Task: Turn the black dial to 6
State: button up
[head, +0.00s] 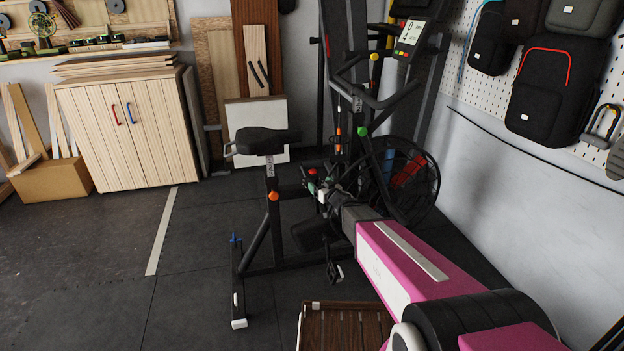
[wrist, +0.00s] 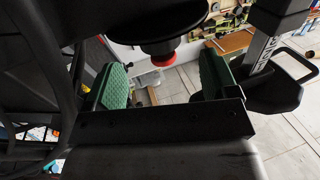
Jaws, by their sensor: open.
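The exercise bike (head: 268,205) stands in the middle of the head view, with a black seat and coloured knobs. My gripper (head: 318,186) is at the bike's frame, right of the seat post. In the wrist view my gripper (wrist: 163,88) is open, with a green pad on each finger and nothing held. A round black part (wrist: 155,28), which may be the dial, lies just beyond the fingertips. A red piece (wrist: 165,60) sits against its lower side, in line with the gap. I cannot read any dial numbers, and contact cannot be told.
A black fan wheel (head: 420,190) and uprights stand close behind my gripper. A small display (head: 411,33) is above. A brown slatted crate (head: 345,306) is on the floor in front. A wooden cabinet (head: 135,133) stands at the back left. The floor left of the bike is clear.

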aim_at(316, 180)
jog(key=x, duration=0.7)
jog(key=c, duration=0.9)
